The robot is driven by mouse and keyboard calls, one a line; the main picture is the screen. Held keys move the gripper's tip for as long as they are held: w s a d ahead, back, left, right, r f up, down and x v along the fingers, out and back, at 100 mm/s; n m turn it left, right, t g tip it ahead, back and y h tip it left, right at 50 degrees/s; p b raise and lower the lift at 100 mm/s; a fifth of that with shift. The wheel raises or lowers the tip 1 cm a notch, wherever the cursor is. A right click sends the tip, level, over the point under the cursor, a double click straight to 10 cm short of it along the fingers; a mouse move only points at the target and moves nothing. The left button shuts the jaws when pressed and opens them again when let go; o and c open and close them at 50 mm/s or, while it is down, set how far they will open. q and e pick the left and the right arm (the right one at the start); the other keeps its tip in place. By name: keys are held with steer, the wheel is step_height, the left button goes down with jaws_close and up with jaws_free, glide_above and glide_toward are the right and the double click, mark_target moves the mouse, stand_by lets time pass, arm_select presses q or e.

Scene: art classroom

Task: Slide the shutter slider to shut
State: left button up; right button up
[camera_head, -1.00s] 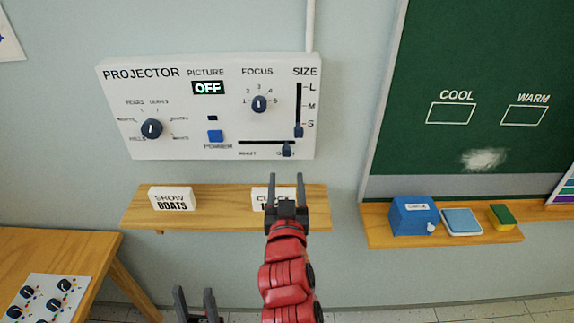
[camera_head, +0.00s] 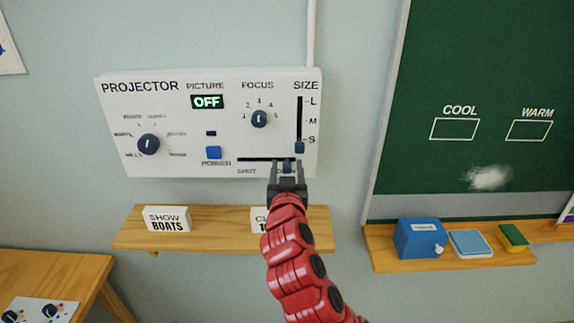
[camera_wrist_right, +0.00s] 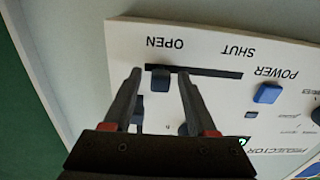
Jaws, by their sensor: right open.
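The shutter slider is a small dark blue knob (camera_head: 287,166) on a black horizontal slot (camera_head: 254,159) low on the white projector panel (camera_head: 125,110). In the right wrist view the knob (camera_wrist_right: 160,80) sits by the word OPEN, and SHUT is lettered toward the slot's other end. My right gripper (camera_head: 287,161) is at the panel, open. In the right wrist view its fingers (camera_wrist_right: 160,76) stand on either side of the knob, with gaps visible. In the head view the gripper hides the OPEN lettering. My left gripper is out of view.
Above the slider are the vertical SIZE slider (camera_head: 299,147), the focus dial (camera_head: 259,119) and the blue power button (camera_head: 213,152). A wooden shelf (camera_head: 220,235) with sign blocks lies below the panel. A chalkboard (camera_head: 480,70) is to the right.

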steer(key=shift+w, duration=0.25)
jaws_close()
stand_by(1.4)
